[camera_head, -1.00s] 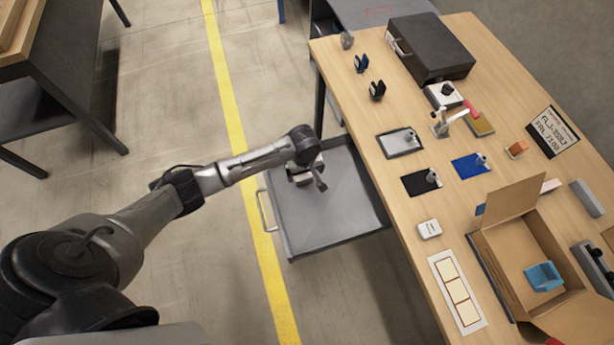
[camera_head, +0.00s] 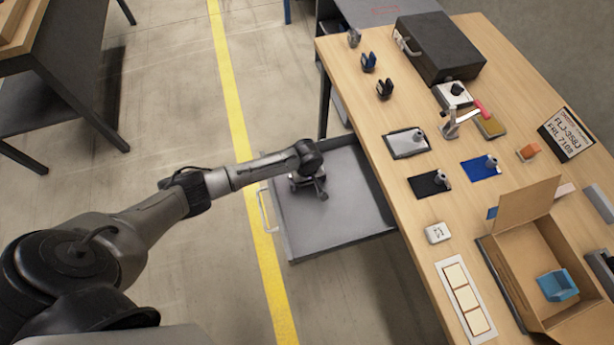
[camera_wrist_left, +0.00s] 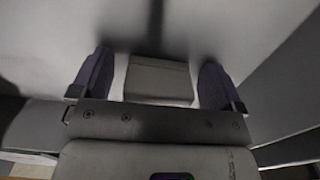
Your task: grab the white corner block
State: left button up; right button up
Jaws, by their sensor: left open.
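My left gripper (camera_head: 309,188) is over the open grey drawer (camera_head: 350,221) at the table's left side. In the left wrist view its two dark fingers (camera_wrist_left: 157,84) are open, one on each side of a pale block (camera_wrist_left: 158,80). This block looks like the white corner block, lying on the drawer floor. A gap shows on its left and a narrow gap on its right. Its near side is hidden by the gripper body. In the head view the arm and gripper hide the block. My right gripper is not in view.
The drawer walls surround the gripper closely, one wall (camera_wrist_left: 290,92) showing at the right in the wrist view. The wooden table (camera_head: 400,170) holds a cardboard box (camera_head: 512,262) with a blue block (camera_head: 557,285), a small white box (camera_head: 438,232) and a black case (camera_head: 440,47).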

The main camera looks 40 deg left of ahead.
pick_arm(q)
jog(key=c, duration=1)
jog(key=shift+r, duration=0.1)
